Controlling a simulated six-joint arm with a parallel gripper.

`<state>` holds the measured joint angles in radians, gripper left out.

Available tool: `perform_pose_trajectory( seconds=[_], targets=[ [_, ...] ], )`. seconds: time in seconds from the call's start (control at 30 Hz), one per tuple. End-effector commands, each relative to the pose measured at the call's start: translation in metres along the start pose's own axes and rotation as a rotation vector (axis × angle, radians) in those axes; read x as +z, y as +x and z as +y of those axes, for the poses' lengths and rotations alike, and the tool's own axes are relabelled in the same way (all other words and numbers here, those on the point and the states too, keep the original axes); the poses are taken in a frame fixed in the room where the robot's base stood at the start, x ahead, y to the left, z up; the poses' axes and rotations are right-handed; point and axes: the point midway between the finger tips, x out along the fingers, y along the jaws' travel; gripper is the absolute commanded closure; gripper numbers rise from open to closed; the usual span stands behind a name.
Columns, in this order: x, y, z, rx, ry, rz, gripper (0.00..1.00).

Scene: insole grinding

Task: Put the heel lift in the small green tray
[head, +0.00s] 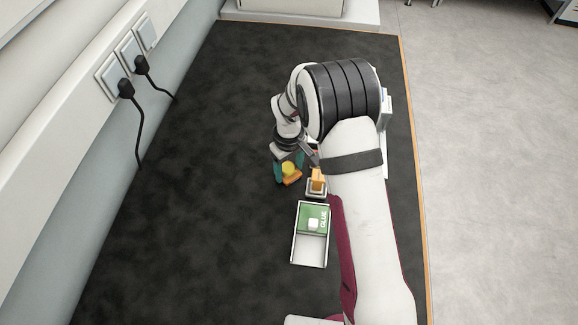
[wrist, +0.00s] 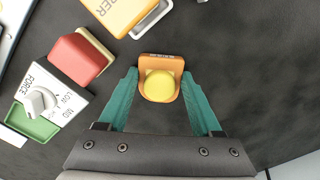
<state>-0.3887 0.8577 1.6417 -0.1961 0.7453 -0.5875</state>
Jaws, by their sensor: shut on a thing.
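My gripper (wrist: 160,83) has teal fingers and is shut on the heel lift (wrist: 147,93), an orange piece with a round yellow top and small print on its far edge. The fingertips press on its two sides. In the head view, the heel lift (head: 293,180) hangs or rests low over the dark mat; I cannot tell whether it touches.
An orange lettered block (wrist: 112,14) sits in a white holder (wrist: 152,22), also seen in the head view (head: 317,181). The wrist view shows a red block (wrist: 77,59) and a white FORCE dial box (wrist: 66,92) at left. The dark mat (head: 190,200) is clear at left.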

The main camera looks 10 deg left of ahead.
Motion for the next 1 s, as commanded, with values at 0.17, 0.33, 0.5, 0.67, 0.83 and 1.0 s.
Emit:
perform_pose_trajectory(
  seconds=[0.17, 0.33, 0.5, 0.67, 0.83, 1.0],
  targets=[
    [0.000, 0.000, 0.000, 0.000, 0.000, 0.000, 0.05],
    [0.000, 0.000, 0.000, 0.000, 0.000, 0.000, 0.04],
    [0.000, -0.006, 0.000, 0.000, 0.001, 0.001, 0.04],
    [-0.001, -0.046, 0.001, 0.002, 0.000, 0.005, 0.04],
    [-0.001, -0.092, 0.000, 0.001, 0.001, 0.004, 0.04],
    [0.000, -0.119, 0.000, 0.000, 0.001, 0.002, 0.04]
  ],
)
